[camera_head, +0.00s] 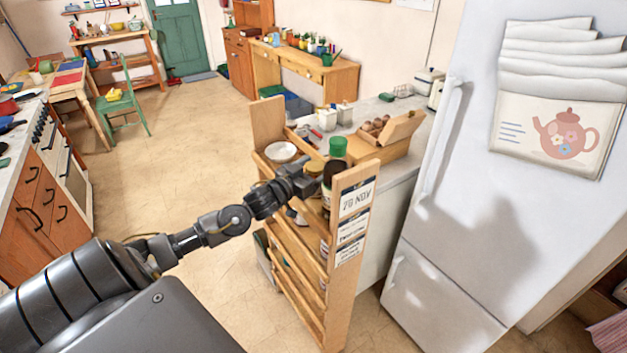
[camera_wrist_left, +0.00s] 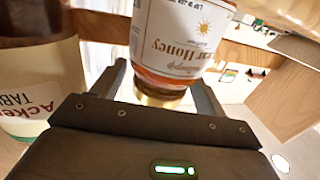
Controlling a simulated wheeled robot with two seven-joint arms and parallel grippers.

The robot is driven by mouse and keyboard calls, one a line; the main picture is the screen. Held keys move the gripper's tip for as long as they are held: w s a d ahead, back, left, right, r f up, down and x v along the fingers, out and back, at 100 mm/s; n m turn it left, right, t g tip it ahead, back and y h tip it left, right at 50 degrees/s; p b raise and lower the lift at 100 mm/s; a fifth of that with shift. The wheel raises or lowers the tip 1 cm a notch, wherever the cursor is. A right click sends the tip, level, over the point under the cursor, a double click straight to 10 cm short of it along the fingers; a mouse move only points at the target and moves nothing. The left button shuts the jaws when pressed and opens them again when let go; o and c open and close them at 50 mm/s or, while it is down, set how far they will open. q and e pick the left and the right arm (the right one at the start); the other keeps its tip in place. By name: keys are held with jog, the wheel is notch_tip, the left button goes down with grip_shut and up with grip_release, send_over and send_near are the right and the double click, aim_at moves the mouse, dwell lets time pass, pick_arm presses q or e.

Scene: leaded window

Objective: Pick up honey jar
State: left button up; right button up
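The honey jar (camera_wrist_left: 180,42) fills the upper middle of the left wrist view. It holds amber honey, has a white label with a sun, and its lettering appears upside down there. In the head view, what seems to be its yellowish top (camera_head: 314,167) shows at the wooden rack, mostly hidden by my gripper. My left gripper (camera_head: 308,180) reaches the rack's top shelf. In the wrist view its fingers (camera_wrist_left: 160,90) stand apart on either side of the jar's gold end, with a gap visible on the left. My right gripper is not in view.
A dark bottle (camera_head: 331,180) stands right beside my gripper; a labelled bottle (camera_wrist_left: 30,85) is at left in the wrist view. The wooden rack (camera_head: 348,235) stands before the fridge (camera_head: 480,215).

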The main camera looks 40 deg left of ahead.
pick_arm(q)
jog(key=c, duration=1.2)
jog(key=shift+r, duration=0.1)
jog(key=shift+c, duration=0.5)
